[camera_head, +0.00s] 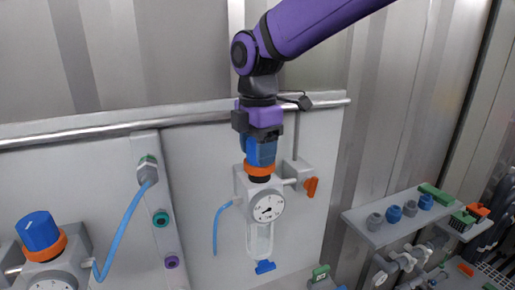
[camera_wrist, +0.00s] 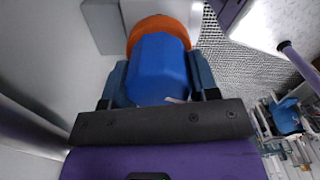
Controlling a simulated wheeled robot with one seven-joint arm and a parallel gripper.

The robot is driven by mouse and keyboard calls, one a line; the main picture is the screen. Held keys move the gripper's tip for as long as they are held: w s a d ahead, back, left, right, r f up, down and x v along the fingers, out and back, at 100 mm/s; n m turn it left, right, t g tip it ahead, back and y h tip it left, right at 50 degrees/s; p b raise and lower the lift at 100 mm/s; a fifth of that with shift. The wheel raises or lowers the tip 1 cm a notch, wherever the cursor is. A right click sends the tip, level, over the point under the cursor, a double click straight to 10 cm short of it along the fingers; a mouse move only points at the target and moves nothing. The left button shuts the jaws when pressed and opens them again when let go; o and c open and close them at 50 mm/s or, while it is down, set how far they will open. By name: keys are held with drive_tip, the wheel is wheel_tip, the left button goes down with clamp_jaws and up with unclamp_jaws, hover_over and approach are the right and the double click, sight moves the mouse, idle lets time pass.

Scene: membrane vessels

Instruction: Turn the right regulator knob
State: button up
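The right regulator (camera_head: 267,208) is a grey wall unit with a round gauge, an orange ring and a clear bowl with a blue drain at the bottom. Its blue knob (camera_head: 262,154) is on top, mostly covered by my gripper (camera_head: 260,150) coming down from above. In the wrist view the faceted blue knob (camera_wrist: 158,70) sits between the two fingers of my gripper (camera_wrist: 160,78), above the orange ring (camera_wrist: 158,24). Both fingers lie against its sides, with no clear gap. A second regulator's blue knob (camera_head: 39,231) is at the lower left.
An orange valve handle (camera_head: 311,187) sticks out just right of the regulator. Blue hoses (camera_head: 127,222) hang to its left. A horizontal pipe (camera_head: 180,121) runs behind my gripper. A shelf (camera_head: 385,229) with several fittings is at the right.

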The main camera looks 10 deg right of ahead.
drive_tip(key=shift+c, duration=0.6)
drive_tip(key=shift+m, duration=0.3)
drive_tip(key=m, duration=0.4)
drive_tip(key=shift+w, duration=0.15)
drive_tip(key=m, duration=0.6)
drive_tip(key=shift+w, duration=0.1)
drive_tip(key=m, duration=0.5)
drive_tip(key=shift+w, duration=0.1)
drive_tip(key=m, duration=0.5)
drive_tip(key=shift+d+m, duration=0.15)
drive_tip(key=shift+m, duration=0.25)
